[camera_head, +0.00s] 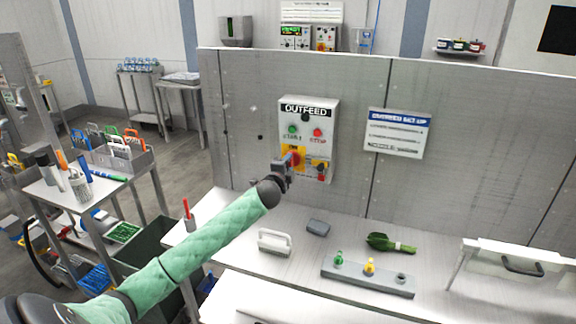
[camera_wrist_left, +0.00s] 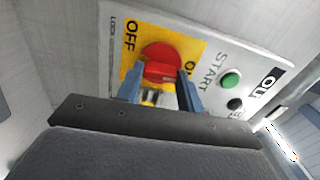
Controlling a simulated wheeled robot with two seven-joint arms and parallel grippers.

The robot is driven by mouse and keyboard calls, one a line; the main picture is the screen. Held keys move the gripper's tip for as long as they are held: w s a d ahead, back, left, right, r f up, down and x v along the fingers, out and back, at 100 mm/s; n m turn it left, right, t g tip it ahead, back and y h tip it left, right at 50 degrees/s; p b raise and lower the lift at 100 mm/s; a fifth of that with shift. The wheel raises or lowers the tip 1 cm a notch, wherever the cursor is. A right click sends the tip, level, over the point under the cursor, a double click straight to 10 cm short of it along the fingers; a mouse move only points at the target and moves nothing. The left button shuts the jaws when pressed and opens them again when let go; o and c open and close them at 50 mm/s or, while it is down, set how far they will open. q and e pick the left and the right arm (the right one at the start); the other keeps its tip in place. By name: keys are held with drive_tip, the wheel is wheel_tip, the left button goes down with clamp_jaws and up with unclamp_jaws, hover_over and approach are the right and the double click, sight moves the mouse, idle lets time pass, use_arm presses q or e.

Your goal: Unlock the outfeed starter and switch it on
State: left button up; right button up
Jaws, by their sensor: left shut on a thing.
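The outfeed starter (camera_head: 330,130) is a light grey box on the back panel, with a green START button (camera_head: 292,129) and a red STOP button (camera_head: 317,132). Below them is a red rotary knob (camera_head: 297,158) on a yellow plate marked OFF. My left gripper (camera_head: 288,161) is at this knob. In the left wrist view its fingers flank the lower part of the red knob (camera_wrist_left: 160,55), with a small pale and yellow piece between them, partly hidden. A second small yellow plate with a black and red fitting (camera_head: 321,170) is at the box's lower right. My right gripper is not in view.
On the worktop below are a white-handled item (camera_head: 275,241), a grey block (camera_head: 318,227), a green brush-like item (camera_head: 390,243) and a grey holder (camera_head: 345,279) with green and yellow pieces and one empty socket. An instruction sign (camera_head: 396,134) hangs right of the starter.

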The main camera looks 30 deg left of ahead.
use_arm(q)
drive_tip(key=shift+m, duration=0.3)
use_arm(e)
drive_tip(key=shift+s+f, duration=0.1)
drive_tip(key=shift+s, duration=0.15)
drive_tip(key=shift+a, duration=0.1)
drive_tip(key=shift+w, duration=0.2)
use_arm(q)
drive_tip(key=o, duration=1)
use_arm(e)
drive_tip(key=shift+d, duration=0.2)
use_arm(q)
drive_tip(key=b+v, duration=0.3)
drive_tip(key=v, duration=0.4)
drive_tip(key=shift+s+d, duration=0.15)
drive_tip(key=shift+s, duration=0.2)
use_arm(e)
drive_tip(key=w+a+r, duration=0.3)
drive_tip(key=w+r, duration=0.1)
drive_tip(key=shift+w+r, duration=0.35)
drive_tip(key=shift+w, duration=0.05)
